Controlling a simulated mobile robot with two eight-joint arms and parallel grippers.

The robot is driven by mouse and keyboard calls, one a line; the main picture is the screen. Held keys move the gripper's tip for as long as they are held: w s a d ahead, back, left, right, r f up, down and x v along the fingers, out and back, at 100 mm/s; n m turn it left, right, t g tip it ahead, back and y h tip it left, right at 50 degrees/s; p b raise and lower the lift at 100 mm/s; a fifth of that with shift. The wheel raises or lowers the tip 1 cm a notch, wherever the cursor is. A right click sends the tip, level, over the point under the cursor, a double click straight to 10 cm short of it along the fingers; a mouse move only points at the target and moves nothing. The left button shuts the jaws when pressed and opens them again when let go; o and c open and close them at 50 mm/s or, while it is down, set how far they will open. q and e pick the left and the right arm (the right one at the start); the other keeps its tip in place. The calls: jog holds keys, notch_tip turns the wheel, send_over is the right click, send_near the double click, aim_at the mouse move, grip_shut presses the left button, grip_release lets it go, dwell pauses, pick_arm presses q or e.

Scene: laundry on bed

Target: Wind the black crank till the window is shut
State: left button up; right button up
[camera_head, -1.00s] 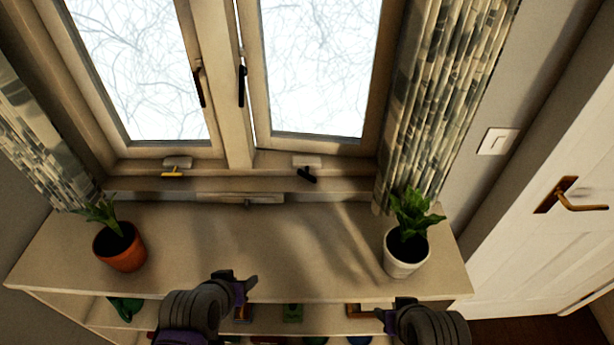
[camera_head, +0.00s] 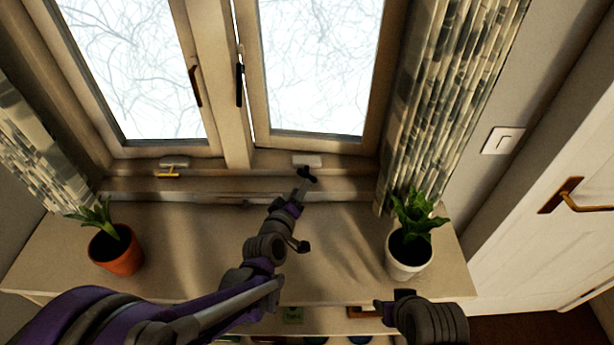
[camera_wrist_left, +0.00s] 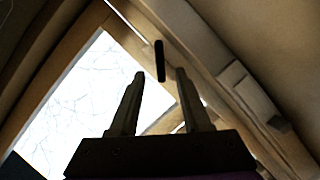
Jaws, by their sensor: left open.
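The black crank (camera_head: 308,174) sits on the sill below the right window sash (camera_head: 318,136), under a pale housing (camera_head: 307,160). A thin bright gap shows along that sash's left edge, so it stands slightly ajar. My left gripper (camera_head: 303,186) is open and empty, just in front of the crank and overlapping it in the head view; contact cannot be told. In the left wrist view, the open fingers (camera_wrist_left: 160,73) point toward the window, with the crank (camera_wrist_left: 280,123) to their right. My right gripper (camera_head: 388,302) is low at the shelf's front edge; its fingers are unclear.
A yellow crank (camera_head: 168,174) is under the left sash. An orange-potted plant (camera_head: 116,254) and a white-potted plant (camera_head: 408,258) stand on the shelf top (camera_head: 190,225). A patterned curtain (camera_head: 455,90) hangs at right.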

aim_at(307, 174)
pick_arm(q)
jog(key=x, duration=0.7)
jog(key=shift+w+d+f, duration=0.1)
jog(key=shift+w, duration=0.15)
grip_shut()
